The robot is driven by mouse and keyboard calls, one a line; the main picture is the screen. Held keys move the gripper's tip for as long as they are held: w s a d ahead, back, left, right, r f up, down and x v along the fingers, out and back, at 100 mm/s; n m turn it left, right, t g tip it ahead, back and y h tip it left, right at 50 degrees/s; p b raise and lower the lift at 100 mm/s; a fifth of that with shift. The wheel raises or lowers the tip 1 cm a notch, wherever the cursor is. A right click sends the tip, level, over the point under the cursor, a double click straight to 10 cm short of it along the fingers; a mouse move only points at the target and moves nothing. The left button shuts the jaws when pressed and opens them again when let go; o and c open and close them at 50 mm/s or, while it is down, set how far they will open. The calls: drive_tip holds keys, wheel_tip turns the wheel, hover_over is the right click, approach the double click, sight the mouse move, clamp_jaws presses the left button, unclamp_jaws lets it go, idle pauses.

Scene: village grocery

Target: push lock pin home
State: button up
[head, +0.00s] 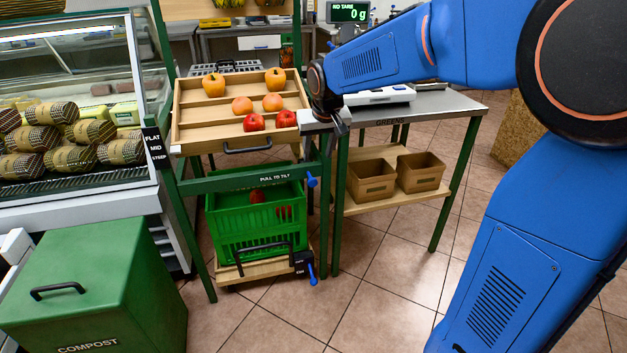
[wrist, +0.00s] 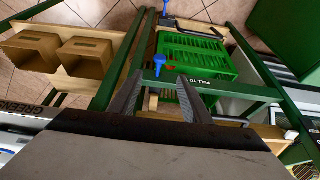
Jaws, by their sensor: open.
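A blue pin (head: 312,181) sticks out at the right end of the green "PULL TO TILT" bar (head: 240,181), under the tilted tray. It also shows in the wrist view (wrist: 159,64), in line with the gap between my fingers and beyond their tips. A second blue handle (head: 311,273) sits on a dark block at the right of the lower crate base; it shows at the wrist view's top edge (wrist: 166,6). My gripper (wrist: 157,90) is open and empty. In the head view it (head: 338,126) is at the tray's right front corner, above the upper pin. How deep either pin sits cannot be told.
The wooden tray (head: 221,141) holds fruit and peppers. A green crate (head: 228,226) stands below. A steel table (head: 440,103) with a shelf and two cardboard boxes is close on the right. A compost bin (head: 110,280) is front left. The floor in front is clear.

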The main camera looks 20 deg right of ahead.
sight(313, 180)
drive_tip(key=x, duration=1.4)
drive_tip(key=shift+w+f, duration=0.2)
drive_tip(key=shift+f, duration=0.05)
